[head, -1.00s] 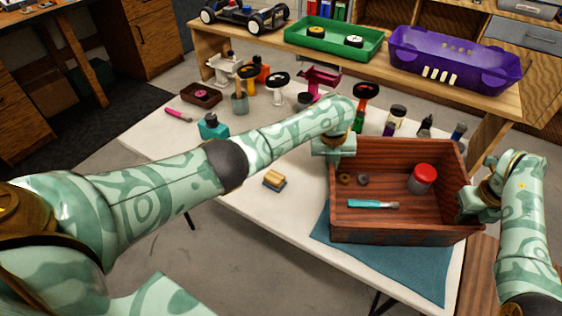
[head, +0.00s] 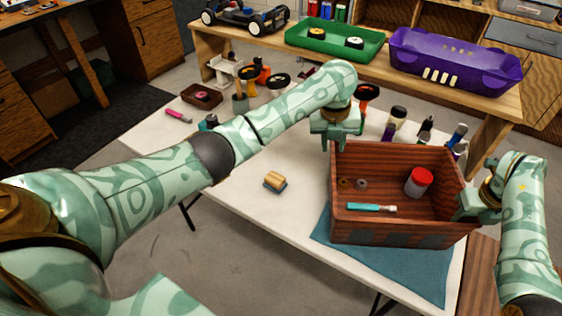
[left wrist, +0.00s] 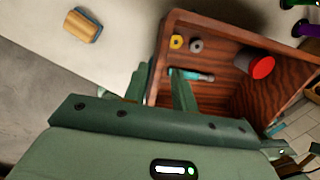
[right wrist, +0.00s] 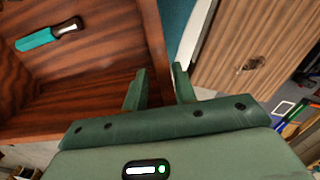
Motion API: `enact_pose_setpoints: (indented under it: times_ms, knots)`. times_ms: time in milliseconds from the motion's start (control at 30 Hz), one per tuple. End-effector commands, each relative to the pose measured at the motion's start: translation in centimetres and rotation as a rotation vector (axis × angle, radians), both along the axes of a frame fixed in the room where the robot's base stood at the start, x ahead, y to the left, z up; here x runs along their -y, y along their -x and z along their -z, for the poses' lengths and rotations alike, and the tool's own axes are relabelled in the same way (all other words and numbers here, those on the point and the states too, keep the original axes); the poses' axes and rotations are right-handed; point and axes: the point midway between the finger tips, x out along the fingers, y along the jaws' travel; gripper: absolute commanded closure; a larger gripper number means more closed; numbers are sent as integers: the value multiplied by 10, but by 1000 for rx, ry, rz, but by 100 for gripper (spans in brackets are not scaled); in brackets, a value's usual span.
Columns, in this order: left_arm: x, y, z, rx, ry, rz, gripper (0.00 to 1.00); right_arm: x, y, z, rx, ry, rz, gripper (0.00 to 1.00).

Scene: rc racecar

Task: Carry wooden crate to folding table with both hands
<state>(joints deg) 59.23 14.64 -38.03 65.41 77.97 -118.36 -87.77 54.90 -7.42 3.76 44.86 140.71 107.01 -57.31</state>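The wooden crate (head: 400,228) stands upright on the folding table (head: 240,188), partly over a blue cloth. Inside it lie a jar with a red lid (head: 419,181), a teal-handled tool (head: 368,207) and two small rings. My left gripper (left wrist: 158,84) is open at the crate's left wall, one finger outside and one on the inner side; the head view shows it high at the back left corner. My right gripper (right wrist: 158,78) is open around the crate's right wall, one finger on each side. Contact with the walls cannot be told.
A yellow-topped block (head: 275,181) lies left of the crate. Bottles (head: 424,130) and small stands crowd the table behind it. A wooden bench behind holds a green tray (head: 333,40), a purple bin (head: 455,62) and a toy car chassis (head: 245,16).

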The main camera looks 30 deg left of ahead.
Motion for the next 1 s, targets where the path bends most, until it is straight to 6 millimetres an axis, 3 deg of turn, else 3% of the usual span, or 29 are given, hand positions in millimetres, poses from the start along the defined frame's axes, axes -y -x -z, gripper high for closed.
enact_pose_setpoints:
  times_ms: [100,267,367,733,1000]
  knots:
    - [-1,2,-20,1,0,0,73,0,0,0,0,0,0,73]
    - [-1,4,-30,0,0,-1,73,1,0,-4,2,1,-1,73]
    - [-2,5,-31,-1,0,0,73,2,0,-18,4,1,0,73]
    - [-1,5,-31,-1,1,-1,73,6,9,-99,3,2,1,73]
    - [-1,5,-31,-1,1,-1,73,6,12,-119,-1,0,0,73]
